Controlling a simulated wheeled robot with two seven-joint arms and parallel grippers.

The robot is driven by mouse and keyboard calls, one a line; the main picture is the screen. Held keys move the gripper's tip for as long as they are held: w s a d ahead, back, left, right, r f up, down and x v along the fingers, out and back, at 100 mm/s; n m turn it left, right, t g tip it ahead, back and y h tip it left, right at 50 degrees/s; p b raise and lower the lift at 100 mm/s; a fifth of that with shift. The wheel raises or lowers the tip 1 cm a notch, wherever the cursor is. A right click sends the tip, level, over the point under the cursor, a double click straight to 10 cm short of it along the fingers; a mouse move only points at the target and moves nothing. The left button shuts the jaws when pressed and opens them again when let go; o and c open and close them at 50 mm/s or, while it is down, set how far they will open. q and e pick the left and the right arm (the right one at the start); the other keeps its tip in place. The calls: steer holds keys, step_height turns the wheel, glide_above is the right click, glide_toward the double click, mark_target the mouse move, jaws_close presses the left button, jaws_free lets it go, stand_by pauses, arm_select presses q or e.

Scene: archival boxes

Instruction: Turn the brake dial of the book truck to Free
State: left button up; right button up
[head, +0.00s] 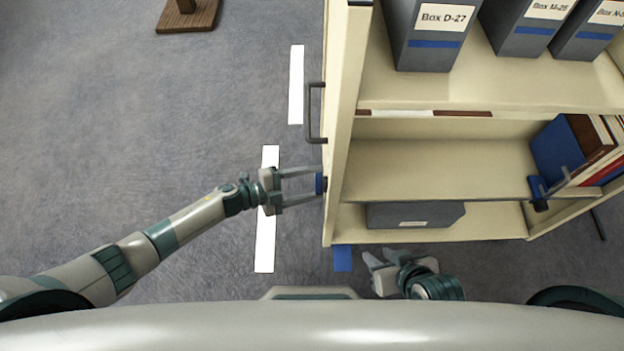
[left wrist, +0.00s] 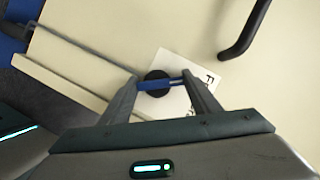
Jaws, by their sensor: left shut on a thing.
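The brake dial (head: 320,184) is on the left end panel of the cream book truck (head: 337,215). In the left wrist view the dial (left wrist: 157,83) is a dark round knob with a blue bar across it. It sits over a white label (left wrist: 176,102) with a partly covered letter, seemingly an F, to its right. My left gripper (head: 319,184) is shut on the dial's blue bar, one finger at each end, as the left wrist view (left wrist: 162,85) also shows. My right gripper (head: 370,270) is low, by the truck's near side, apart from the dial; its jaw gap is unclear.
A dark handle (head: 311,112) juts from the end panel beyond the dial. Grey boxes (head: 432,30) stand on the top shelf, and books (head: 580,145) at right. White floor strips (head: 266,235) and a blue patch (head: 342,258) lie nearby. Floor at left is open.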

steer(key=shift+s+d, duration=0.2)
steer(key=shift+d, duration=0.1)
steer(key=shift+g, duration=0.3)
arm_select(q)
steer(key=o, duration=1)
steer(key=shift+o, duration=0.2)
steer(key=shift+a, duration=0.15)
steer(key=p+v, duration=0.1)
steer(key=v, duration=1.6)
arm_select(e)
steer(key=shift+s+d+f+h, duration=0.1)
steer(key=shift+s+d+h, duration=0.2)
steer(key=shift+d, duration=0.15)
arm_select(q)
steer(key=shift+r, duration=0.15)
arm_select(e)
steer(key=shift+w, duration=0.1)
